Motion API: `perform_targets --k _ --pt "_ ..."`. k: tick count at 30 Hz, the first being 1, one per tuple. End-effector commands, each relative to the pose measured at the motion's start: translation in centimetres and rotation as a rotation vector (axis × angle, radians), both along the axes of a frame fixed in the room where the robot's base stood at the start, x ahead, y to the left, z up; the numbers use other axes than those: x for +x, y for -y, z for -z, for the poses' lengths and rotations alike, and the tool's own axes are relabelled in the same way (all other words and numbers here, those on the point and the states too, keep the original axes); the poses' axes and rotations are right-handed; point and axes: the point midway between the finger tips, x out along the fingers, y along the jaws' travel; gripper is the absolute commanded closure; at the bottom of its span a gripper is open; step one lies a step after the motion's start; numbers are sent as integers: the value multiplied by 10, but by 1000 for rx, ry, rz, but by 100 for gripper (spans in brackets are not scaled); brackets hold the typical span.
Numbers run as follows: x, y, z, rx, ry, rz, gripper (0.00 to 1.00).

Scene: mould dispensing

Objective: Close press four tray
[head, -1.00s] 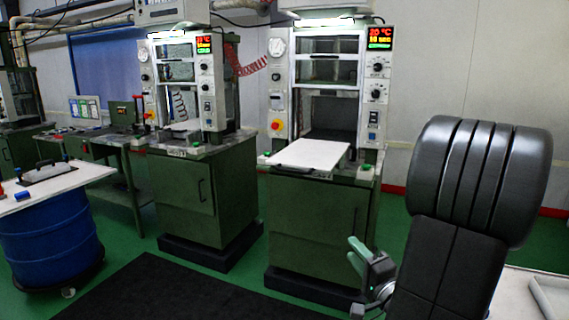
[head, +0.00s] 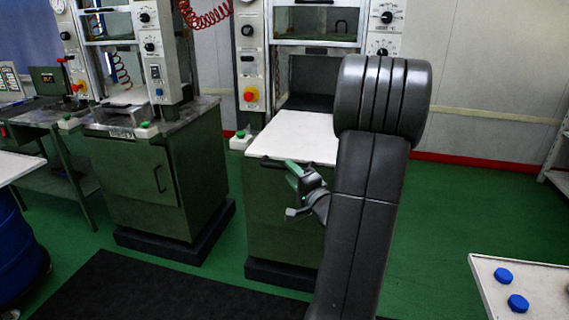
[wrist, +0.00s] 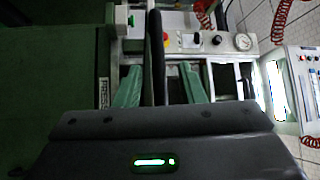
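The press tray (head: 290,133) is a flat white board. It sticks out from the front of the press (head: 250,60) on the right, over a green cabinet. My gripper (head: 300,178) is at the tray's front edge, partly hidden by my arm. In the wrist view my green fingers (wrist: 160,86) are spread apart. A dark bar (wrist: 153,50), apparently the tray's handle, shows between them with gaps on both sides. Whether a finger touches it I cannot tell. My arm hides the tray's right side.
A second press (head: 140,60) on a green cabinet stands to the left. A blue drum (head: 15,245) is at the left edge. A white table (head: 545,290) with blue caps is at the lower right. Green floor is clear on the right.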

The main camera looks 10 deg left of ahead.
Motion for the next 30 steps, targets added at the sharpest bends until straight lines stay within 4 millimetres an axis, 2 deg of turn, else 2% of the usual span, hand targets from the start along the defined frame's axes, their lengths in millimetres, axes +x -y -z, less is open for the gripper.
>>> perform_targets --k 3,7,18,24,30 --pt "13 -14 -4 -1 0 -3 64" --pt "22 -21 -5 0 0 0 64" --pt "26 -25 -5 0 0 1 64" --pt "26 -25 -5 0 0 1 100" --pt "27 -25 -6 1 2 1 100"
